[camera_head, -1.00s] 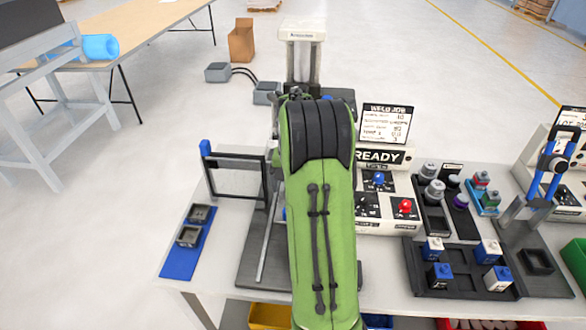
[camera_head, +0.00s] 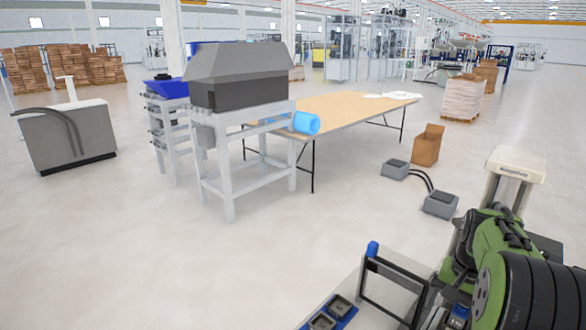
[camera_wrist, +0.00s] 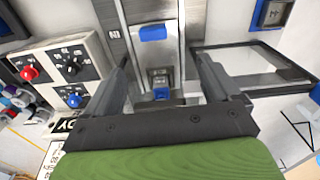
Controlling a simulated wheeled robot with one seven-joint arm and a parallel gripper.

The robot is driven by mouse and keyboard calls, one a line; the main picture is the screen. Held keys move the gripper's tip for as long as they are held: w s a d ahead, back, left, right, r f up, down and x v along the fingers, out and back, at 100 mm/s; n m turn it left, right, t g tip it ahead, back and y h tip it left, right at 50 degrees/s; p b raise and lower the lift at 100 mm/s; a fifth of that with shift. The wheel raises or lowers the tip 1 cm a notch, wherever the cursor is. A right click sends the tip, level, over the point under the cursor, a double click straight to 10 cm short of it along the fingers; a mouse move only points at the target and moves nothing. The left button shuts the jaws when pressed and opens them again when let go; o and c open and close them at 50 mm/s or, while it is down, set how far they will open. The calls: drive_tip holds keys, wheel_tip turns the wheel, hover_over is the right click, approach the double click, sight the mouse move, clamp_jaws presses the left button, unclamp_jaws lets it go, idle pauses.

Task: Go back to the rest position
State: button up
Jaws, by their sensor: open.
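My gripper (camera_wrist: 163,70) is open and empty in the wrist view, its two dark fingers spread apart. Below it is a welding station with a pale metal rail and a blue block (camera_wrist: 153,33). A small blue-topped part (camera_wrist: 161,93) on the station shows between the fingers, apart from them as far as I can see. In the head view my green and black arm fills the lower right corner, and my gripper is hidden there.
A control panel (camera_wrist: 60,70) with red and blue knobs lies left of the fingers. In the head view, a wooden table (camera_head: 345,112), a grey machine stand (camera_head: 240,110) and a carton (camera_head: 427,146) stand beyond open floor.

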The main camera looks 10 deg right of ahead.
drive_tip(key=s+a+r+n+t, duration=0.1)
drive_tip(key=s+a+r+n, duration=0.15)
drive_tip(key=a+r, duration=0.55)
drive_tip(key=s+a+f+n+t, duration=0.1)
drive_tip(key=s+a+n+t, duration=0.3)
drive_tip(key=s+a, duration=1)
drive_tip(key=a+n, duration=0.3)
drive_tip(key=shift+s+a, duration=0.3)
drive_tip(key=shift+a, duration=0.05)
